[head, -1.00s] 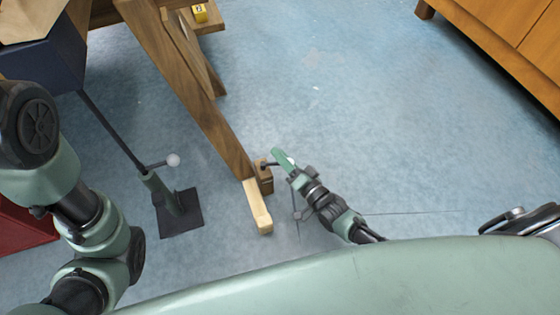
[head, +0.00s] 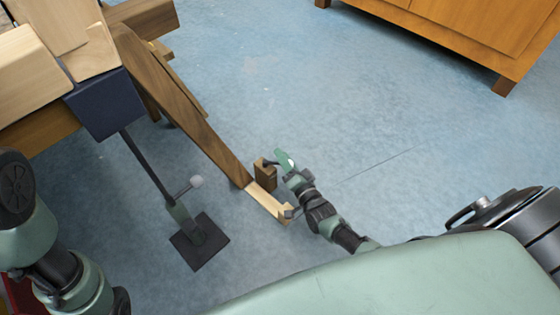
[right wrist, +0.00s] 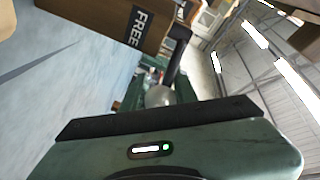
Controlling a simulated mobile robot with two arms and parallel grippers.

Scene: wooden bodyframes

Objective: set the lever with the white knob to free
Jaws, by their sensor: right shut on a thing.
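A small brown wooden block (head: 265,177) stands at the foot of the slanted wooden leg, with a short dark lever coming from its top. In the right wrist view the block (right wrist: 100,18) carries a FREE label (right wrist: 138,27). The dark lever (right wrist: 178,62) runs beside it to a pale round knob (right wrist: 160,96). My right gripper (head: 286,160) is shut on the knob, just right of the block; its fingers hide part of the knob. My left arm shows at the left edge, but its gripper is out of view.
A light wooden foot (head: 268,203) lies below the block. A wooden cabinet (head: 470,30) is at the top right. Blue floor between is clear.

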